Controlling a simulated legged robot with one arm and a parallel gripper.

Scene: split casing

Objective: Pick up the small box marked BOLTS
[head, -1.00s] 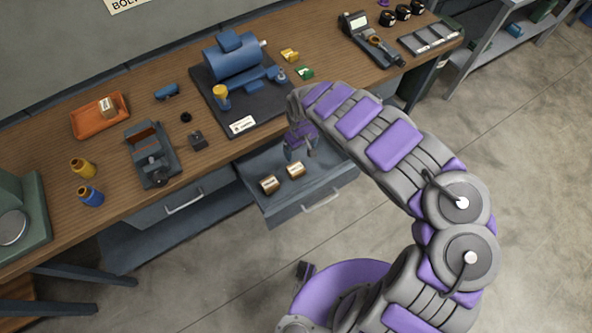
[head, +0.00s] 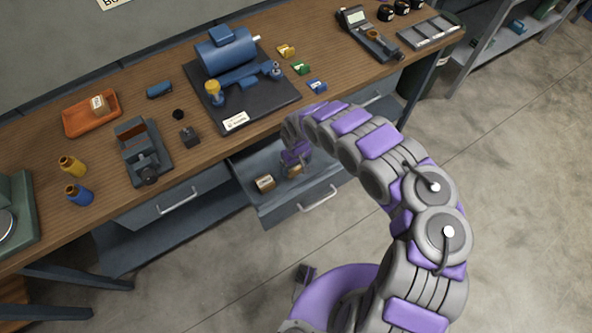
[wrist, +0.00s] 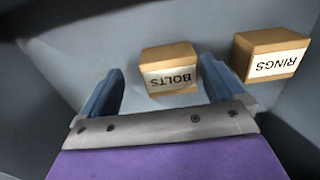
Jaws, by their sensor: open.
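The small tan box marked BOLTS (wrist: 168,68) lies on the floor of the open grey drawer (head: 318,197). In the wrist view it sits ahead of and between the two blue fingers of my gripper (wrist: 161,82), its label upside down. My gripper is open, and nothing shows gripped in it. In the head view my gripper (head: 294,164) hangs down into the drawer over the right-hand box (head: 294,172), partly hiding it. A like box marked RINGS (wrist: 272,55) lies to the right in the wrist view; it is the left box (head: 264,183) in the head view.
The drawer walls stand close around the boxes and my gripper. On the wooden bench (head: 215,135) above are a blue motor (head: 226,52) on a dark mat, an orange tray (head: 75,126) and a vise (head: 140,152).

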